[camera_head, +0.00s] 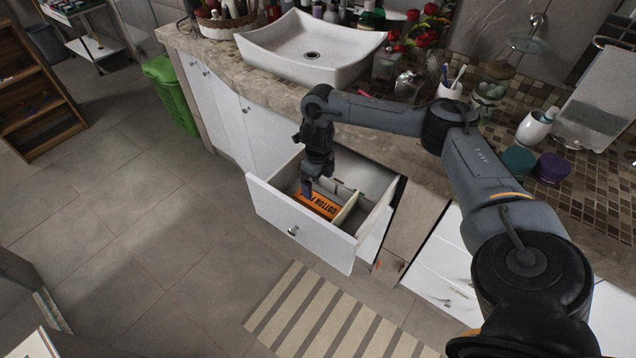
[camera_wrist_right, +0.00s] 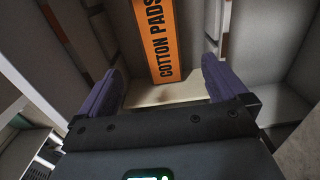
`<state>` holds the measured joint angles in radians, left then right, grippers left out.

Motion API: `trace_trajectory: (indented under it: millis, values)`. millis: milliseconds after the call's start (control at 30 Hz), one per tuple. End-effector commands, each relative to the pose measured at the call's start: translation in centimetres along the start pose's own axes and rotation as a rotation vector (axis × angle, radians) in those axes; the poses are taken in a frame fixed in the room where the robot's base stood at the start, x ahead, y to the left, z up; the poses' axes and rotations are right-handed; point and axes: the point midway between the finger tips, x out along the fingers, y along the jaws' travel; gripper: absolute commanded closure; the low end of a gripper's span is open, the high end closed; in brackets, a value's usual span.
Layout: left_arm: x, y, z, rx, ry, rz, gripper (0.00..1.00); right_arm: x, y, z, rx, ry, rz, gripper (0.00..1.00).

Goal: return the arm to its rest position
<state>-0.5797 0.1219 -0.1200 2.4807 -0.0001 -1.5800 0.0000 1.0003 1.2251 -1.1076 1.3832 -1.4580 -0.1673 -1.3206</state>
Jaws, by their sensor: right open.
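My right arm (camera_head: 378,114) reaches in from the right over the counter and bends down to an open drawer (camera_head: 326,247). My right gripper (camera_head: 308,188) points down into the drawer. In the right wrist view the right gripper (camera_wrist_right: 160,90) has its two purple fingers spread wide with nothing between them. An orange box lettered "COTTON PADS" (camera_head: 316,206) lies in the drawer; it also shows in the right wrist view (camera_wrist_right: 158,38), beyond the fingertips and apart from them. My left gripper is in neither view.
The drawer is divided by a pale partition (camera_head: 346,207). The countertop (camera_head: 222,60) above holds a white basin (camera_head: 311,48), a cup with toothbrushes (camera_head: 449,90) and several small items. A striped mat (camera_head: 330,318) lies on the floor. A green bin (camera_head: 172,95) stands at left.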

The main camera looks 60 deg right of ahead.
Motion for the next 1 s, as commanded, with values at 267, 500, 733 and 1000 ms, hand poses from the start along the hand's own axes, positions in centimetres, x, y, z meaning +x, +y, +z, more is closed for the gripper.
trace_trajectory:
  millis: [267,500,733,1000]
  values:
    - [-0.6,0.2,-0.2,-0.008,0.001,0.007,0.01,-0.8,0.0,0.0,0.0,0.001,0.0,0.0]
    - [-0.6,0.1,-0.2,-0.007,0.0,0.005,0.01,-0.8,0.0,0.0,0.0,0.0,0.0,0.0]
    - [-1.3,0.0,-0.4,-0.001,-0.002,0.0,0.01,-1.7,0.0,0.0,0.0,0.0,0.0,0.0]
    - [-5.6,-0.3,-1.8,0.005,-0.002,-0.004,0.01,-6.2,0.0,0.0,0.0,0.0,0.0,0.0]
